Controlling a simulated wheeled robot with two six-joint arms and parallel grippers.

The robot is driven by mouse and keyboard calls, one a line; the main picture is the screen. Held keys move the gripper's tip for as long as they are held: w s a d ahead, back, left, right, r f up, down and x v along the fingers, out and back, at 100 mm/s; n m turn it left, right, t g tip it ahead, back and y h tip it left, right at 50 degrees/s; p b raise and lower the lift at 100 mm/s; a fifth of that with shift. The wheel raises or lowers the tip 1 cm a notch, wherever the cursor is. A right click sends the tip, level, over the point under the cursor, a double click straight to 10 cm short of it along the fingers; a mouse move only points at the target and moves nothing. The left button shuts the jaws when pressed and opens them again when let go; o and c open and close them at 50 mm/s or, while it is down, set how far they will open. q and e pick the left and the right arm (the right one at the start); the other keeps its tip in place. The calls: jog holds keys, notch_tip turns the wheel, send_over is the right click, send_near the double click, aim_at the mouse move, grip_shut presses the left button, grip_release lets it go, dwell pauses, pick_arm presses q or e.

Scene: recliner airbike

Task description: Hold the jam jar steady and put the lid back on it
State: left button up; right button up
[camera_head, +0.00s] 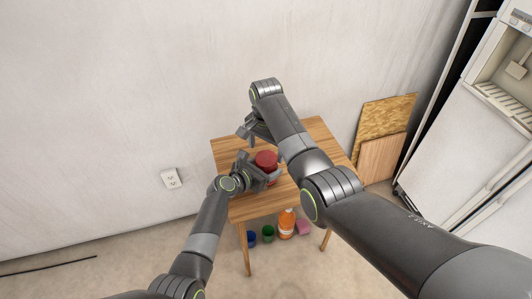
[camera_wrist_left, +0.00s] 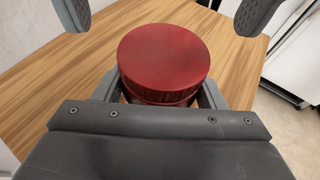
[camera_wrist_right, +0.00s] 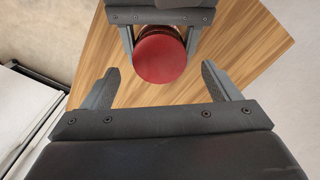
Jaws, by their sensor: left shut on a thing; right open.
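The jam jar stands on the wooden table with its red lid (camera_head: 266,160) on top; the lid also shows in the left wrist view (camera_wrist_left: 163,58) and the right wrist view (camera_wrist_right: 160,58). Only a sliver of the jar (camera_wrist_left: 160,102) shows below the lid. My left gripper (camera_head: 268,176) is shut on the jar, its fingers on either side below the lid. My right gripper (camera_wrist_right: 158,78) is open and empty, its fingertips a short way off the lid. In the head view the right arm partly hides this gripper. I cannot tell whether the lid is seated fully.
The wooden table (camera_head: 228,152) is otherwise bare where it shows. Below it on the floor are an orange bottle (camera_head: 287,222), a green item (camera_head: 267,233), a blue item (camera_head: 251,238) and a pink block (camera_head: 302,227). Boards (camera_head: 382,155) lean at the wall.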

jog(key=shift+r, duration=0.65)
jog(key=shift+o, duration=0.4)
jog(key=o, duration=0.3)
notch_tip(320, 180, up, 7)
jog(key=shift+r, duration=0.2)
pick_arm(q)
jog(key=o, duration=2)
jog(key=shift+c, duration=0.2)
